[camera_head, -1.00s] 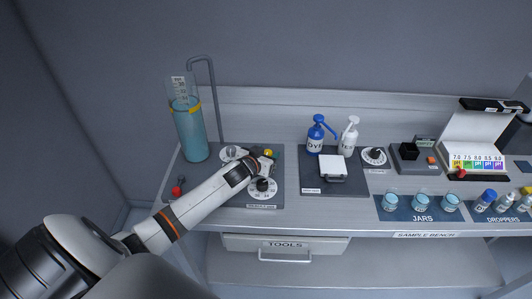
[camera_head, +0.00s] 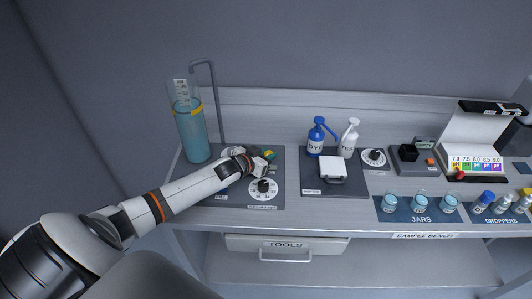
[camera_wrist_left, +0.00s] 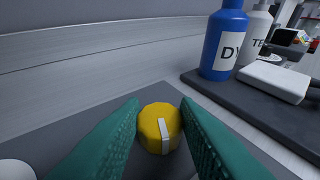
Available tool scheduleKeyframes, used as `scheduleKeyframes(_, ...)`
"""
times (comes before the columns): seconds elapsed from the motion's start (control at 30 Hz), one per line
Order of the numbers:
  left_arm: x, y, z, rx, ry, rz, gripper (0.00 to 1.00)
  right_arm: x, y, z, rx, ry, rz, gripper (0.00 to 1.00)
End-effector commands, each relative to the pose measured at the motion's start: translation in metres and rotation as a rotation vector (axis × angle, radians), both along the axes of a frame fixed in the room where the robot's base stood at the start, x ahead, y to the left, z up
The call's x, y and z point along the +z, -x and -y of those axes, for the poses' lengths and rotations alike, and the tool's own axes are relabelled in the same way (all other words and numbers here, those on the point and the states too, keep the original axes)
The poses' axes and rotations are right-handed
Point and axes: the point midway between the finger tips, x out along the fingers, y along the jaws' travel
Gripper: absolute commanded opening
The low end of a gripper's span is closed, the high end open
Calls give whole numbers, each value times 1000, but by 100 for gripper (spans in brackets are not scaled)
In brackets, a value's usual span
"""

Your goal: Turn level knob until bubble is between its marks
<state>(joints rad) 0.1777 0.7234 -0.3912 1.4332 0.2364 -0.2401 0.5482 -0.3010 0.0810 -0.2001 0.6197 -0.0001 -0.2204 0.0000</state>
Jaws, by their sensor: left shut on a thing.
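The yellow knob (camera_wrist_left: 151,122) is between the green fingertips of my left gripper (camera_wrist_left: 160,128) in the left wrist view. The gripper is shut on it, with a finger on each side. In the head view my left gripper (camera_head: 268,162) is at the back right of the grey panel (camera_head: 222,204) and mostly hides the knob. A tall clear cylinder (camera_head: 192,138) of blue liquid stands at left, with a yellow band and a scale near its top. I cannot make out a bubble or its marks.
A white dial (camera_head: 263,190) sits just in front of my left gripper. Right of the panel stand a blue bottle (camera_head: 316,138), a white bottle (camera_head: 349,139) and a white box (camera_head: 333,170) on a dark mat. Jars (camera_head: 420,201) are farther right.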

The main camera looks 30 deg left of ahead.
Motion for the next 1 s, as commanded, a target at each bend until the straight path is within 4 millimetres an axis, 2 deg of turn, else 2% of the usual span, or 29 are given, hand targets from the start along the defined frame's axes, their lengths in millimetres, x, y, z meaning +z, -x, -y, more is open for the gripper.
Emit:
scheduleKeyframes(0.4, 1, 0, -2, -32, 2, 3, 6, 0, -1, 0, 0, 0, 2, 36)
scheduleKeyframes(0.43, 1, 0, -2, -32, 2, 3, 30, 0, -1, 0, 0, 0, 2, 36)
scheduleKeyframes(0.57, 1, 0, -2, -32, 2, 3, 50, 0, -1, -1, 0, -1, 2, 36)
scheduleKeyframes(0.87, 0, 1, -2, -31, 2, 1, 50, 0, -1, -1, -1, -2, 3, 36)
scheduleKeyframes(1.0, 2, 11, -3, -31, 3, 0, 50, -1, -2, -1, -1, -2, 3, 36)
